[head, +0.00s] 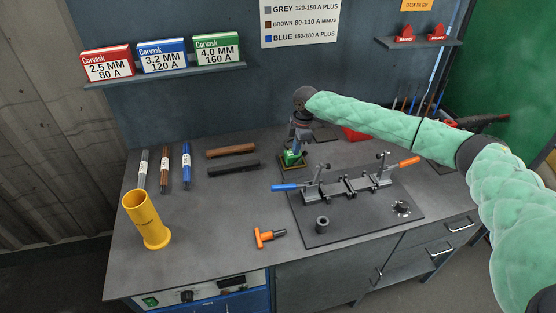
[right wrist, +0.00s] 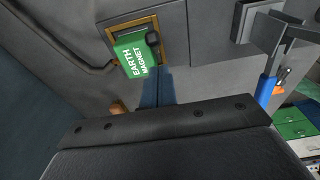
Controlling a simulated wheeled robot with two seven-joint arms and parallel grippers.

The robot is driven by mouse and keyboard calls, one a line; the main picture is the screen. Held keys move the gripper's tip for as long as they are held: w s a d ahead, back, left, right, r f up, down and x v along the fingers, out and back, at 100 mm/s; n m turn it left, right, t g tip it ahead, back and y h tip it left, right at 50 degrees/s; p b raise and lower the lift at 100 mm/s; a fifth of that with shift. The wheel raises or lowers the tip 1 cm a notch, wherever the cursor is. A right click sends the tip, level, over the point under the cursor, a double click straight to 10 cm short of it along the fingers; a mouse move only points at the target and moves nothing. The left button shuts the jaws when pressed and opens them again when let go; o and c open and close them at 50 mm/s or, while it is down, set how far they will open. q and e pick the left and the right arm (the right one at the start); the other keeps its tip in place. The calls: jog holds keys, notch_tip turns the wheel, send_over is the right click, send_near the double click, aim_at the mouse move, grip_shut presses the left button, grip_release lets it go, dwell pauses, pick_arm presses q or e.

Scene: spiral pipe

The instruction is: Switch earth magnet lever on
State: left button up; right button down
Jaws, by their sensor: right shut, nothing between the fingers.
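The earth magnet (head: 292,159) is a small green block on a brass-edged plate, on the bench behind the clamp fixture. In the right wrist view the block (right wrist: 131,57) reads "EARTH MAGNET" and has a black round-ended lever (right wrist: 153,38) at its side. My right gripper (head: 297,150) points down at the magnet from above and partly covers it. In the wrist view its blue-grey fingers (right wrist: 157,72) are together and empty, with their tips just beside the block's lettered face. I cannot tell whether they touch it. My left gripper is not in view.
The clamp fixture (head: 350,185) with blue and orange handles stands on a dark plate right of the magnet.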

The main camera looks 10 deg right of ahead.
pick_arm(q)
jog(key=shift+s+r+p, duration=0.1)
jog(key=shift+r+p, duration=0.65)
jog(key=shift+p, duration=0.05)
pick_arm(e)
jog(key=shift+r, duration=0.8)
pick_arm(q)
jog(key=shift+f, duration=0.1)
pick_arm(e)
jog(key=a+r+p, duration=0.2)
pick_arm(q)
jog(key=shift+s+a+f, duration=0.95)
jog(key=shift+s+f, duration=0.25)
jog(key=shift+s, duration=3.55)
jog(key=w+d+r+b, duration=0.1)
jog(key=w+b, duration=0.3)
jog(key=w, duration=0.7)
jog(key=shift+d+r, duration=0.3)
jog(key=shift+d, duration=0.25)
pick_arm(e)
notch_tip(320, 180, up, 10)
send_over(297, 161)
jog(key=shift+f, duration=0.15)
